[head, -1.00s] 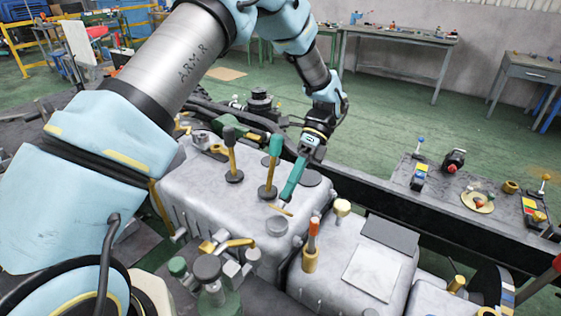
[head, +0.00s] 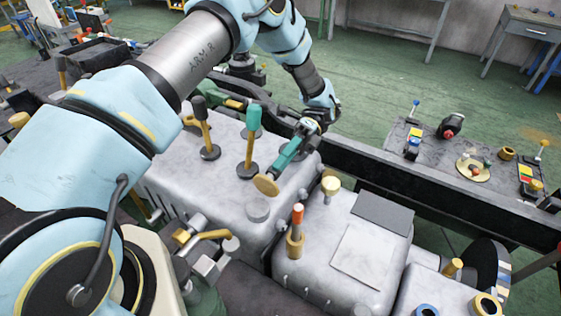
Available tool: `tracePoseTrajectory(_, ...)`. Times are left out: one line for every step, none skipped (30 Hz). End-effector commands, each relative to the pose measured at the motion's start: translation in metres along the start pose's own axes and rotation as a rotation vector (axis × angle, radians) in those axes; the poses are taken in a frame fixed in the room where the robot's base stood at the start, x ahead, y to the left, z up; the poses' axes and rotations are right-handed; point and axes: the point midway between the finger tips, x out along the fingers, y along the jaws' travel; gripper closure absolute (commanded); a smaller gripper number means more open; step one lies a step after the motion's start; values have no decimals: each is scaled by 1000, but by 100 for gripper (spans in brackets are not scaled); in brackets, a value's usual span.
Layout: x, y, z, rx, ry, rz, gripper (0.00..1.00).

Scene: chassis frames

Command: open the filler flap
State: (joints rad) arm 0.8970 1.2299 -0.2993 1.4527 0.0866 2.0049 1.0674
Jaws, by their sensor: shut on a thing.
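The filler flap appears to be the small round gold-yellow disc (head: 266,185) on top of the large grey housing (head: 215,195). Its round face shows to the camera, so it stands tilted up from the housing top. My gripper (head: 275,176), with long teal fingers, reaches down from the upper right and is shut on the flap's upper right edge. The fingers hide that edge, and the flap's hinge and the opening beneath cannot be made out.
A teal-topped lever (head: 251,142) stands close left of my gripper, with a dark-topped lever (head: 205,127) further left. A grey round cap (head: 257,208) sits just in front of the flap. An orange-tipped lever (head: 296,228) stands on the front housing.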

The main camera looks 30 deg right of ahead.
Motion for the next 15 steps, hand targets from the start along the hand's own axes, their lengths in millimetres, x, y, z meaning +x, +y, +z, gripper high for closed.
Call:
tracePoseTrajectory(0,-1,0,0,1,2,100)
tracePoseTrajectory(0,-1,0,-1,0,3,100)
tracePoseTrajectory(0,-1,0,-1,0,5,100)
tracePoseTrajectory(0,-1,0,-1,0,6,100)
tracePoseTrajectory(0,-1,0,-1,0,6,100)
tracePoseTrajectory(0,-1,0,-1,0,6,100)
tracePoseTrajectory(0,-1,0,-1,0,6,100)
tracePoseTrajectory(0,-1,0,-1,0,6,100)
tracePoseTrajectory(0,-1,0,-1,0,6,100)
tracePoseTrajectory(0,-1,0,-1,0,6,100)
tracePoseTrajectory(0,-1,0,-1,0,6,100)
tracePoseTrajectory(0,-1,0,-1,0,6,100)
tracePoseTrajectory(0,-1,0,-1,0,6,100)
tracePoseTrajectory(0,-1,0,-1,0,6,61)
tracePoseTrajectory(0,-1,0,-1,0,6,56)
